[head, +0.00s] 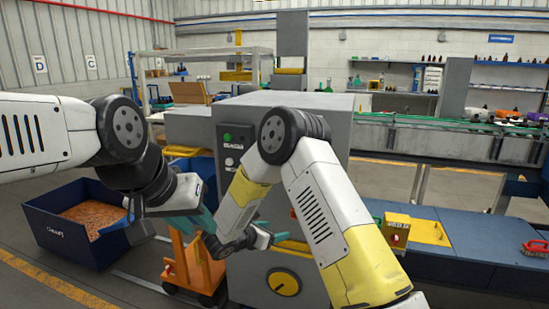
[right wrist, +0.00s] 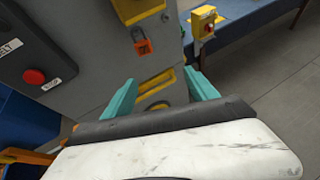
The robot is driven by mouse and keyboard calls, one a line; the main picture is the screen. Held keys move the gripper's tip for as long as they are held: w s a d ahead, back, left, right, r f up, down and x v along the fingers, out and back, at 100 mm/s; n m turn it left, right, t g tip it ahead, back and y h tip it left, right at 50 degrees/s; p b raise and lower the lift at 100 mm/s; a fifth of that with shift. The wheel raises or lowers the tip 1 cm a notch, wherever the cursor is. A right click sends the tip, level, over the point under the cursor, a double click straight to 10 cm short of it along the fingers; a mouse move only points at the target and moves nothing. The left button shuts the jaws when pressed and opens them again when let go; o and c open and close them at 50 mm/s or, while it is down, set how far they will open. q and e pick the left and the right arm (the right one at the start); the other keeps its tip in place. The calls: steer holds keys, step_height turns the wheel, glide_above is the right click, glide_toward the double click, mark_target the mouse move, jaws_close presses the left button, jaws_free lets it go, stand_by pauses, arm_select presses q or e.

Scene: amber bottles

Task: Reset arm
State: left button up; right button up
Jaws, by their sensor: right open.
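My left gripper (head: 160,228) is at the left of the head view, in front of the blue bin and the orange cart. Its teal fingers are spread apart with nothing seen between them. My right gripper (head: 274,233) is low in front of the grey machine (head: 322,105), with its arm bent down from the elbow. In the right wrist view, the teal fingers of the right gripper (right wrist: 160,82) are apart and empty, facing the machine's front with its yellow-edged slots. No amber bottle can be made out in either gripper.
A blue bin (head: 50,240) of orange-brown pieces stands at left beside an orange cart (head: 200,270). A blue bench (head: 460,235) with a yellow box (head: 396,230) and a red object (head: 535,248) is at right. A conveyor (head: 440,125) runs behind.

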steer(key=s+d+r+m+g, duration=0.7)
steer(key=s+d+r+m, duration=0.55)
steer(key=d+r, duration=0.35)
steer(key=s+r+m+t+y, duration=0.1)
steer(key=s+r+m+y, duration=0.2)
steer(key=s+m, duration=0.2)
steer(key=s+r+m+y, duration=0.3)
steer(key=s+m, duration=0.2)
steer(key=s, duration=0.2)
steer(key=s+a+r+m+t+y, duration=0.1)
steer(key=s+r+m+y, duration=0.2)
steer(key=s, duration=0.4)
steer(key=shift+m+t+y, duration=0.3)
steer(key=shift+m+y, duration=0.3)
steer(key=shift+m, duration=0.35)
steer(key=shift+a, duration=0.1)
